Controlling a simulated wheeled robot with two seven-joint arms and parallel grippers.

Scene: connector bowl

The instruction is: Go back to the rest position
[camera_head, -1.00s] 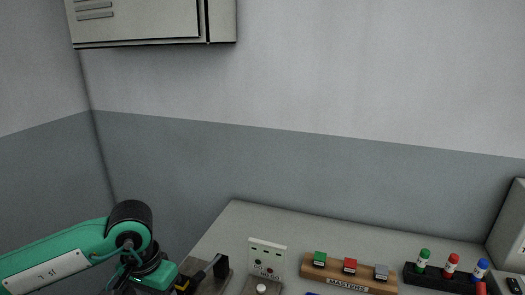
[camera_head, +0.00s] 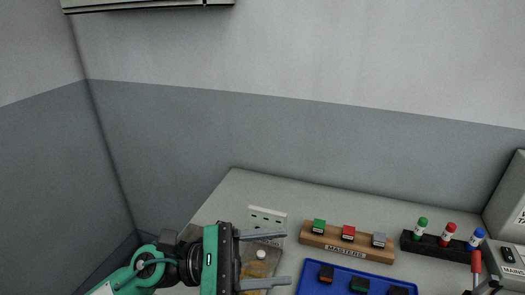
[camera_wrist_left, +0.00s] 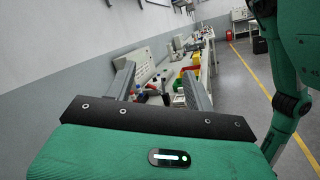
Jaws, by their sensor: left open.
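My left gripper (camera_head: 288,257) reaches in from the lower left of the head view, with its two grey fingers spread apart and pointing right over the bench. Nothing is between the fingers; a pale round knob (camera_head: 261,254) shows behind them. In the left wrist view the left gripper (camera_wrist_left: 158,72) also shows open, with the bench beyond it. My right gripper is in neither view.
The bench (camera_head: 300,197) holds a wooden block of coloured connectors marked MASTERS (camera_head: 345,250), a blue tray (camera_head: 308,290) with dark connectors, a black marker rack (camera_head: 432,251) and a white socket panel (camera_head: 267,216). A grey wall stands behind.

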